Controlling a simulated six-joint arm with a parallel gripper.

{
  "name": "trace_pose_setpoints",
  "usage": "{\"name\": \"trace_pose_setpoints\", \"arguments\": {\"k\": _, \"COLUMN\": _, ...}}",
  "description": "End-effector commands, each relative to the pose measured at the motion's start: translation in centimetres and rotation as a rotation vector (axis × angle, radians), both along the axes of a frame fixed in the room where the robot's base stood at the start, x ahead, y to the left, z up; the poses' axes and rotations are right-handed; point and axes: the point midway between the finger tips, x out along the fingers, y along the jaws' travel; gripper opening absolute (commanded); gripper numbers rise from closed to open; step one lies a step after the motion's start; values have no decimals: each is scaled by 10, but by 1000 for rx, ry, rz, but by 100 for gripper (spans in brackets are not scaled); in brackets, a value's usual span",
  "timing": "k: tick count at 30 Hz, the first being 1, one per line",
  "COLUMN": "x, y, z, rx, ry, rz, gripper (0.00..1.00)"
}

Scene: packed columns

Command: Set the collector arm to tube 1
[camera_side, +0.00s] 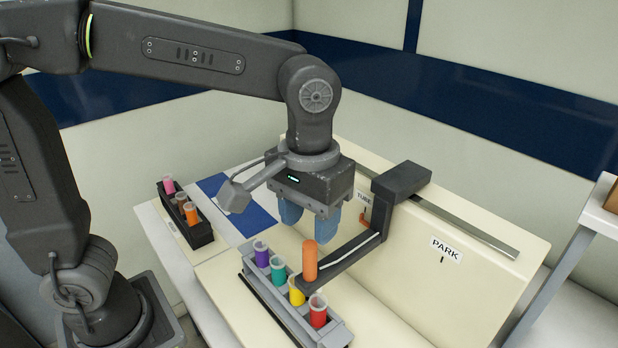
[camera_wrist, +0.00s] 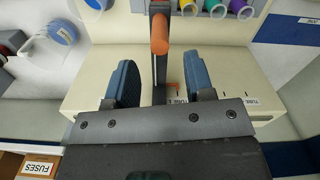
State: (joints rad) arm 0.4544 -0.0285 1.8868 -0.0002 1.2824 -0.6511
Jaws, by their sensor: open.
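The collector arm (camera_side: 352,255) is a dark bar reaching out from a dark carriage (camera_side: 400,182) on a slotted rail, with an upright orange handle (camera_side: 309,261) at its outer end. That end is close to the yellow tube (camera_side: 297,292) and red tube (camera_side: 319,312) of the rack; exact alignment is unclear. My gripper (camera_side: 309,217) is open and empty, above and behind the handle. In the wrist view, the handle (camera_wrist: 160,34) lies beyond my blue fingertips (camera_wrist: 162,82), roughly centred between them and not touching. An orange-red marker (camera_wrist: 173,88) shows beside the bar. The tube labels are partly hidden.
The grey rack (camera_side: 270,305) also holds a purple tube (camera_side: 261,253) and a teal tube (camera_side: 278,268). A PARK label (camera_side: 445,249) is on the cream panel at right. A black rack (camera_side: 190,222) with several vials stands at left. The panel's right part is clear.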

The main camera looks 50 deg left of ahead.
Motion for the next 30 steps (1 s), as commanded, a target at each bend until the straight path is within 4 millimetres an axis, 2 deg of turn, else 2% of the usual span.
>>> {"name": "trace_pose_setpoints", "arguments": {"k": 1, "x": 1, "y": 0, "z": 13, "rx": -2, "ry": -5, "rz": 0, "gripper": 48}}
{"name": "trace_pose_setpoints", "arguments": {"k": 6, "x": 0, "y": 0, "z": 45, "rx": -1, "ry": -3, "rz": 0, "gripper": 48}}
{"name": "trace_pose_setpoints", "arguments": {"k": 12, "x": 0, "y": 0, "z": 66, "rx": 0, "ry": 0, "rz": 0, "gripper": 48}}
{"name": "trace_pose_setpoints", "arguments": {"k": 25, "x": -1, "y": 2, "z": 69, "rx": -2, "ry": -4, "rz": 0, "gripper": 48}}
{"name": "trace_pose_setpoints", "arguments": {"k": 28, "x": -4, "y": 16, "z": 68, "rx": -15, "ry": -36, "rz": -9, "gripper": 48}}
{"name": "trace_pose_setpoints", "arguments": {"k": 30, "x": -10, "y": 34, "z": 64, "rx": -30, "ry": -80, "rz": -24, "gripper": 48}}
